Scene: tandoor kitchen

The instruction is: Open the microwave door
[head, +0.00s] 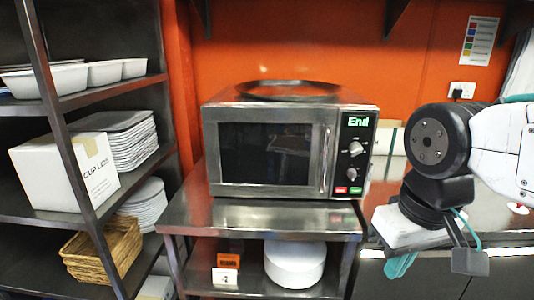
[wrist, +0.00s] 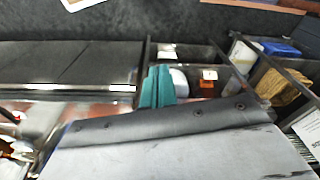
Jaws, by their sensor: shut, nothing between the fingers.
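The microwave (head: 290,145) stands on a steel table in the head view, with its door (head: 265,153) shut. A vertical bar handle (head: 325,158) runs down the right side of the door. The control panel to its right shows a green "End", two knobs and red and green buttons. My gripper (head: 400,266) is to the right of the microwave and lower than it, pointing down, apart from the handle. Its teal fingers also show in the wrist view (wrist: 157,87), shut together and empty. I cannot make out the microwave in the wrist view.
A dark round tray (head: 288,90) lies on top of the microwave. The steel table (head: 260,217) has a lower shelf with a white round container (head: 294,264) and small orange and white boxes. A shelf rack (head: 62,125) with bowls, plates and a carton stands close on the left.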

